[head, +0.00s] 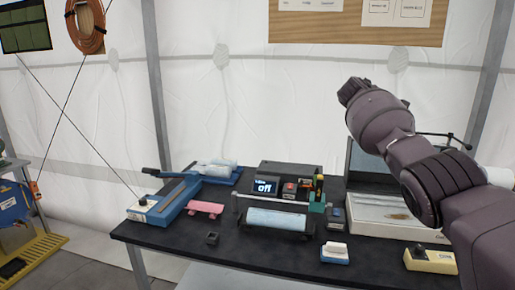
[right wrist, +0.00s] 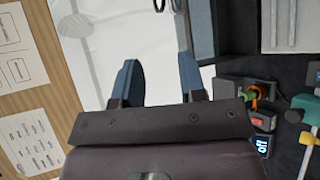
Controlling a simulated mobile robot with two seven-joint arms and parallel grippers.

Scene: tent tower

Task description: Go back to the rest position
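My right arm (head: 400,140) comes in from the right in the head view, raised above the right part of the black table (head: 150,233). Its fingers cannot be made out there. In the right wrist view my right gripper (right wrist: 158,78) has its two dark blue fingers wide apart. Nothing is between them but the white tent wall behind. My left gripper and left arm are in neither view.
The table holds a small display reading "off" (head: 264,188), a clear blue roll (head: 277,219), a blue-edged board (head: 170,203), a pink piece (head: 206,208) and a yellow box (head: 430,260). A wooden board (head: 350,30) hangs behind. Air left of my arm is free.

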